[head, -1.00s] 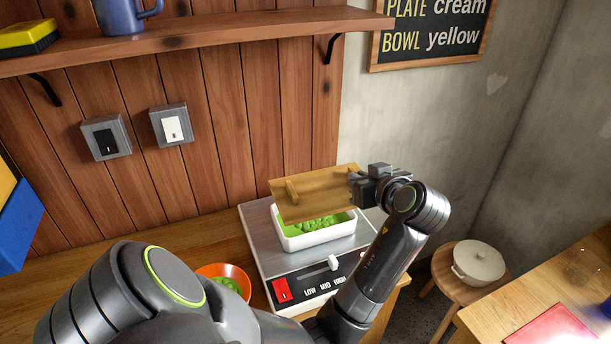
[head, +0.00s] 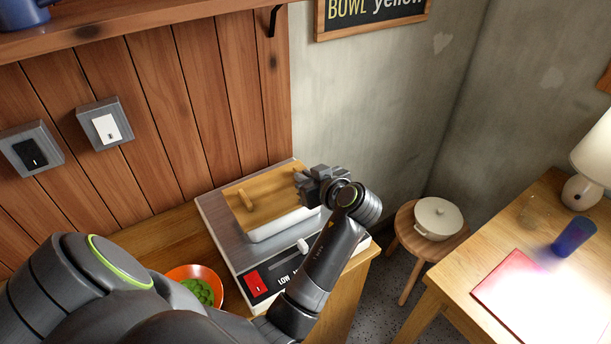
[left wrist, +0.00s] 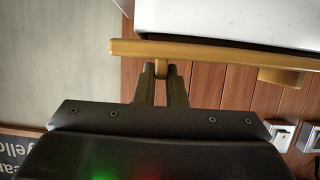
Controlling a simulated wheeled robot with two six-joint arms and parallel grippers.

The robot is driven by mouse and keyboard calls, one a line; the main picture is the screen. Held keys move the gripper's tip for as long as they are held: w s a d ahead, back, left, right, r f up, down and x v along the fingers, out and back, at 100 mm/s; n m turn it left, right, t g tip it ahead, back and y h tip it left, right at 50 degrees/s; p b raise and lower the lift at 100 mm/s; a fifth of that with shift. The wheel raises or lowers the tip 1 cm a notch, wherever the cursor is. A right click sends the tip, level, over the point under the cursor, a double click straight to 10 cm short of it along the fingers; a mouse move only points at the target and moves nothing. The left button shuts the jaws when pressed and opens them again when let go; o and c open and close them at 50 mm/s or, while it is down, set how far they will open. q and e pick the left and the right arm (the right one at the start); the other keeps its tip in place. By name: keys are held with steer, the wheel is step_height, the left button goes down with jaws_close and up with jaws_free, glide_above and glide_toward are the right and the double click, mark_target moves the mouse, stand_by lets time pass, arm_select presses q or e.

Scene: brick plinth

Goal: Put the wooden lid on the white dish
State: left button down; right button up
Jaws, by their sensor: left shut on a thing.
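The wooden lid (head: 270,200) lies flat over the white dish (head: 282,228) on the scale-like appliance in the head view, hiding the dish's contents. My left gripper (head: 302,187) is shut on a handle at the lid's right side; the lid's other handle is free. In the left wrist view, the fingers (left wrist: 163,76) pinch a small handle under the lid (left wrist: 215,55), with the white dish (left wrist: 230,18) right against or very close to it. I cannot tell whether the lid fully touches the rim. My right gripper is out of view.
The grey appliance (head: 222,225) has a red switch (head: 256,282) in front. An orange bowl (head: 178,272) of green pieces stands at its left. A wooden wall and shelf rise behind. A round stool (head: 405,235) with a cream pot (head: 437,218) is at the right.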

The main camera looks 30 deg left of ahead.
arm_select(q)
steer(key=shift+f, duration=0.25)
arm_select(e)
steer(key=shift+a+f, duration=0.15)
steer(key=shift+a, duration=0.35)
arm_select(q)
steer(key=c, duration=1.5)
jaws_free()
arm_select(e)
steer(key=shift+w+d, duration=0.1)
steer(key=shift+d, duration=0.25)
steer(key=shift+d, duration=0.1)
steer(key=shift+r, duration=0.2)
